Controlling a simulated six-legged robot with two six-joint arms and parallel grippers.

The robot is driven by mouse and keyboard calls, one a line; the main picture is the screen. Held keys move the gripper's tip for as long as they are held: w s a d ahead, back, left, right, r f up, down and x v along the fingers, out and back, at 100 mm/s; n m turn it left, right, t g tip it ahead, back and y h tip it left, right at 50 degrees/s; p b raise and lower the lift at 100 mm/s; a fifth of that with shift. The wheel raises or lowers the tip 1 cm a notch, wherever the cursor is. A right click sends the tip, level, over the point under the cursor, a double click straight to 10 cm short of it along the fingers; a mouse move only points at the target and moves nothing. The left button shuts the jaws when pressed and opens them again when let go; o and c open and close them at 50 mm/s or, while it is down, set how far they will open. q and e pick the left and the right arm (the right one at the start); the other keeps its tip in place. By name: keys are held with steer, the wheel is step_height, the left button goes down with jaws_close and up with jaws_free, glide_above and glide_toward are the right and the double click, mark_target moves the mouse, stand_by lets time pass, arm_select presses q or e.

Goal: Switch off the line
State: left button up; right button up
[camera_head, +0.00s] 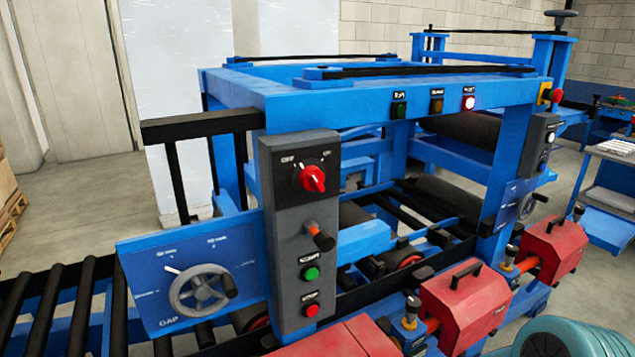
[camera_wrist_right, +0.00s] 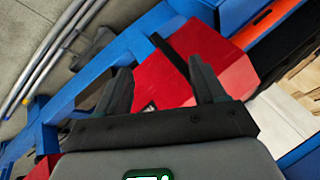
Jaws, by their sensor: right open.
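In the head view a grey control box (camera_head: 290,215) stands upright on the blue machine (camera_head: 285,98). Below are a black-ended lever (camera_head: 320,238), a green button (camera_head: 310,273) and a red button (camera_head: 312,310). My right gripper (camera_wrist_right: 162,88) is open and empty, in front of a red housing (camera_wrist_right: 215,60). My left gripper is not in view.
A grey handwheel (camera_head: 198,290) is on a blue plate left of the control box. Red housings (camera_head: 465,305) with black handles stick out at the lower right.

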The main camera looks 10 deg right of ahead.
mark_target(319, 182)
steer(key=w+d+r+n+t, duration=0.1)
steer(key=w+r+n+t, duration=0.3)
steer(key=r, duration=0.8)
steer(key=w+d+r+m+t, duration=0.15)
steer(key=w+r, duration=0.45)
steer(key=r, duration=0.6)
steer(key=s+d+r+n+t+y, duration=0.1)
steer(key=s+r+n+t, duration=0.15)
steer(key=r, duration=1.05)
steer(key=s+r+n+t+y, duration=0.15)
steer(key=s+r+t, duration=0.25)
steer(key=r, duration=0.9)
steer(key=b+x, duration=0.1)
steer(key=x, duration=1.6)
steer(key=shift+b, duration=0.35)
steer(key=shift+s, duration=0.1)
